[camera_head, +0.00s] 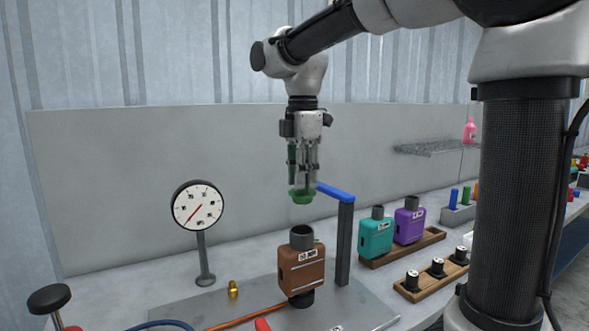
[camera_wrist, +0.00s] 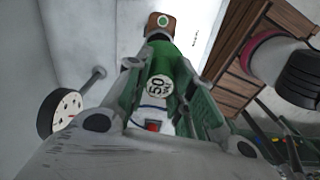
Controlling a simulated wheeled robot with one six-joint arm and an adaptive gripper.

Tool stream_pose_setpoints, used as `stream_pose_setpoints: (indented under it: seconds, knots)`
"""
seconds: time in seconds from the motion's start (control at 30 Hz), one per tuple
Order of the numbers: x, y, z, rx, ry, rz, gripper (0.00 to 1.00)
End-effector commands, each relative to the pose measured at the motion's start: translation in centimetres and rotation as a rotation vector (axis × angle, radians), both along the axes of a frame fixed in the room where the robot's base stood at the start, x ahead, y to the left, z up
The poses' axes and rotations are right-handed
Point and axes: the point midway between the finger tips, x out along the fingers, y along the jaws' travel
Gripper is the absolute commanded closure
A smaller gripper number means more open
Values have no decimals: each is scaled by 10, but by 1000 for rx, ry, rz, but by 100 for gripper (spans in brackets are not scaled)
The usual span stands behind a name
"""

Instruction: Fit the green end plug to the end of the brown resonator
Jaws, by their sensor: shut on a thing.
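My gripper (camera_head: 303,165) is shut on the green end plug (camera_head: 302,196) and holds it pointing down. The plug is in the air above the brown resonator (camera_head: 301,272), with a visible gap between them in the head view. The resonator stands upright on a grey plate, with a dark grey pipe end on top and a white label on its front. In the wrist view a green body (camera_wrist: 178,65) with a round white mark lies between my gripper's fingers (camera_wrist: 175,75). A brown block with a green dot shows beyond it at the top; I cannot tell which part it is.
A dark post with a blue arm (camera_head: 336,192) stands just right of the resonator. A dial gauge (camera_head: 199,206) stands at left. A brass fitting (camera_head: 233,290) is on the plate. Teal (camera_head: 375,235) and purple (camera_head: 408,224) canisters and a wooden tray (camera_head: 422,288) of black-and-white plugs stand right.

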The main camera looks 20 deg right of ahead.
Motion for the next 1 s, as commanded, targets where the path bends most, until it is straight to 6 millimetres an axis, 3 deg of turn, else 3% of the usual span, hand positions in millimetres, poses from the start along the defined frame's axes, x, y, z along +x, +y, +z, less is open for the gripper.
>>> stream_pose_setpoints:
  seconds: [0.17, 0.6, 1.0]
  knots:
    - [0, 0, -7, 0, 1, 0, 97]
    - [0, 0, -48, -1, 2, 0, 97]
    - [0, 0, -60, 0, 1, 0, 97]
